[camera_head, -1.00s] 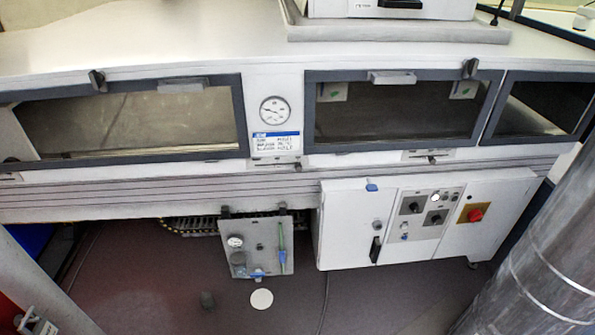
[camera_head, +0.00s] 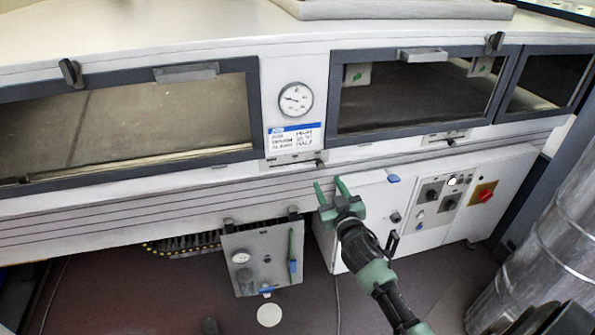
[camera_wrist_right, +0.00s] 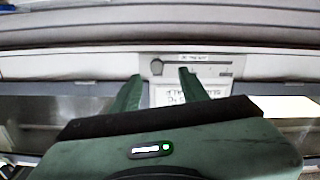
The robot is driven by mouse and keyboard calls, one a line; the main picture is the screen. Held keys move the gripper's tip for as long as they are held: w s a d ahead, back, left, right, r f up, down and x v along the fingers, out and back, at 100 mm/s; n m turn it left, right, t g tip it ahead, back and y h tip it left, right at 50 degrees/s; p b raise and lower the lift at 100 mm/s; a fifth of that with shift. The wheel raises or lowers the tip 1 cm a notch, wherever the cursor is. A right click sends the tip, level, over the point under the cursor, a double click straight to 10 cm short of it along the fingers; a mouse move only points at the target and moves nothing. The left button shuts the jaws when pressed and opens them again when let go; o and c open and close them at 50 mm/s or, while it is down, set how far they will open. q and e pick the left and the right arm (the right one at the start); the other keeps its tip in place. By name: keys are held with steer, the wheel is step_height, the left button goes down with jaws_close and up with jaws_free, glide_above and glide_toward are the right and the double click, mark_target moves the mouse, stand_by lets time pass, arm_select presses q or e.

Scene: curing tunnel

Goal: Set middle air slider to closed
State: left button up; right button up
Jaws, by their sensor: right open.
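The middle air slider (camera_head: 296,163) is a pale plate with a slot, below the dial gauge and its blue-topped label. Its small dark knob (camera_head: 320,165) is at the right end of the slot. My right gripper (camera_head: 330,184) is open and empty, just below and slightly right of the knob in the head view. In the right wrist view the plate appears upside down, and its dark round knob (camera_wrist_right: 157,67) lies between the two green fingertips (camera_wrist_right: 160,76). Whether a finger touches it cannot be told. My left gripper is not in view.
Another slider (camera_head: 447,140) is under the right window. A white control cabinet (camera_head: 360,220) with a blue latch and a red switch (camera_head: 486,196) stands below right. A grey panel (camera_head: 262,258) hangs below. A metal duct (camera_head: 545,250) is at the right.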

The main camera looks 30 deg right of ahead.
mark_target(321, 167)
steer(key=w, duration=0.1)
steer(key=d, duration=0.1)
steer(key=w, duration=0.1)
steer(key=shift+w+d+r, duration=0.25)
steer(key=shift+w+r, duration=0.1)
steer(key=shift+r, duration=0.05)
steer(key=x, duration=0.3)
steer(key=shift+w+f, duration=0.1)
steer(key=shift+w, duration=0.3)
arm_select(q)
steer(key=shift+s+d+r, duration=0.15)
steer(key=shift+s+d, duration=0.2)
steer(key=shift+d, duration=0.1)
arm_select(e)
steer(key=shift+w, duration=0.4)
jaws_close()
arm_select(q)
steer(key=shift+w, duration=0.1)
arm_select(e)
steer(key=shift+f, duration=0.1)
